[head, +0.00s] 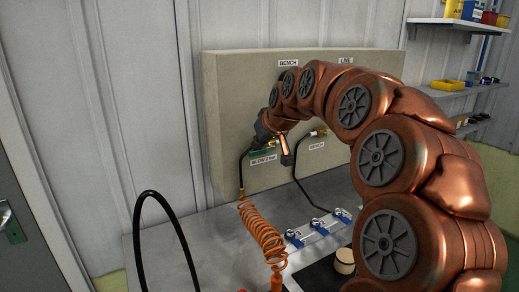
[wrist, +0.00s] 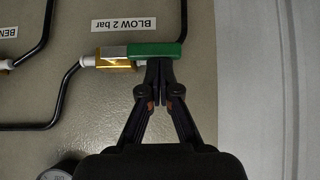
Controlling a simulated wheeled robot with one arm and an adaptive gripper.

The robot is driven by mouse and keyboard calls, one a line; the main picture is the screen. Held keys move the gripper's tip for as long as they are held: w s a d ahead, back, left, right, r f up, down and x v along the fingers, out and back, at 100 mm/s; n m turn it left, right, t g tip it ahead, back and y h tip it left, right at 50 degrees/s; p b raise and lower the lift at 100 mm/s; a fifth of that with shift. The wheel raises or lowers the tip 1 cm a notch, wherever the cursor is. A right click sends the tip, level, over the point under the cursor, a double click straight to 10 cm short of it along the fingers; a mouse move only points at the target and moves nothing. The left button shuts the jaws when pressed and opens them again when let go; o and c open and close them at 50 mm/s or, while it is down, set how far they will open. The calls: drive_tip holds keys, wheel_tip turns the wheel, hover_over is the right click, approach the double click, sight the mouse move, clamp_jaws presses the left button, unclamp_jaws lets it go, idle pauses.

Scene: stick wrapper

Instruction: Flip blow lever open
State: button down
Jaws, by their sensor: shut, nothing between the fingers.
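The blow valve has a brass body (wrist: 114,65) with a green lever (wrist: 155,49) in the wrist view. The lever lies in line with the body and reaches to the right past it. A "BLOW 2 bar" label (wrist: 124,24) is above it. My gripper (wrist: 160,72) is shut and empty, with its fingertips at the lever's lower edge near its free half. Whether they touch cannot be told. In the head view the green lever (head: 260,153) shows beneath my dark gripper (head: 265,130), which partly hides the valve.
The valve is on a beige panel (head: 228,100) behind a grey bench (head: 190,235). An orange coiled hose (head: 262,235) hangs in front. Blue-handled clamps (head: 294,238) line the bench. Black tubes (wrist: 45,110) run beside the valve, and a round gauge (wrist: 60,171) is at lower left.

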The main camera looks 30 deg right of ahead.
drive_tip(key=shift+r, duration=0.1)
idle(0.4)
drive_tip(key=s+r+b, duration=0.1)
drive_tip(key=s+r, duration=0.6)
drive_tip(key=r, duration=0.5)
drive_tip(key=shift+a+r, duration=0.25)
drive_tip(key=shift+a, duration=0.05)
